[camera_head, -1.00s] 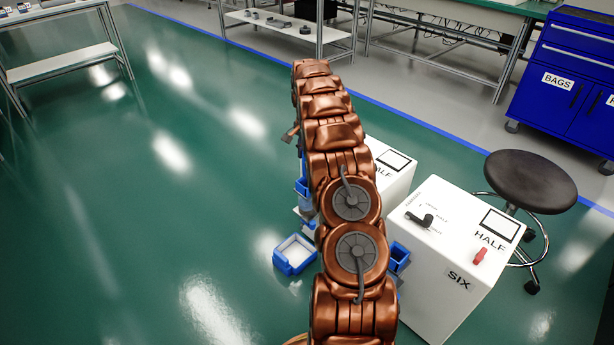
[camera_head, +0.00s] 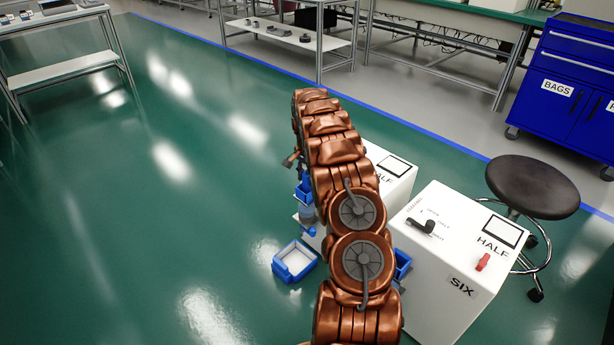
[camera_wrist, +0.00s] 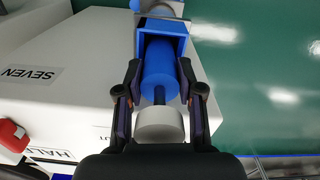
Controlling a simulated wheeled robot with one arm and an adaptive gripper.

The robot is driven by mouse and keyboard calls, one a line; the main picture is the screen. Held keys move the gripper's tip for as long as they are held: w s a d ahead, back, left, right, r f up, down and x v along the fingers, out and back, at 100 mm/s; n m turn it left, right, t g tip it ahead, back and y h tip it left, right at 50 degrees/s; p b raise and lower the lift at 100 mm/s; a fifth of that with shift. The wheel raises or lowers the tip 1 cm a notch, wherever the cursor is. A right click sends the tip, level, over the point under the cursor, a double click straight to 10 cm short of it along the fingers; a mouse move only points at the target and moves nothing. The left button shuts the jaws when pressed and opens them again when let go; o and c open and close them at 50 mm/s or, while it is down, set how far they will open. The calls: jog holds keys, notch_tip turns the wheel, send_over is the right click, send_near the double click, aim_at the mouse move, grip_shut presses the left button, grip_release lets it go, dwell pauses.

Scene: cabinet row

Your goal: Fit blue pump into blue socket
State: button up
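In the wrist view the blue pump (camera_wrist: 158,75) is a blue cylinder with a dark shaft and a pale grey round end nearest the camera. My gripper (camera_wrist: 159,72) has one finger on each side of the cylinder, seemingly touching it. The blue socket (camera_wrist: 182,26) is a square, open blue housing straight ahead, beside the white cabinet. The pump's far end overlaps the socket's opening; how deep it sits inside, I cannot tell. In the head view my copper arm hides the gripper; small blue parts (camera_head: 304,192) show at its left edge.
The white cabinet labelled SEVEN (camera_wrist: 70,80) fills the left of the wrist view, with a red knob (camera_wrist: 12,134). In the head view, cabinet SIX (camera_head: 440,290) and a stool (camera_head: 532,187) stand right of my arm. A blue tray (camera_head: 280,268) lies left; green floor there is clear.

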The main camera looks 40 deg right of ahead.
jog(key=o, duration=0.4)
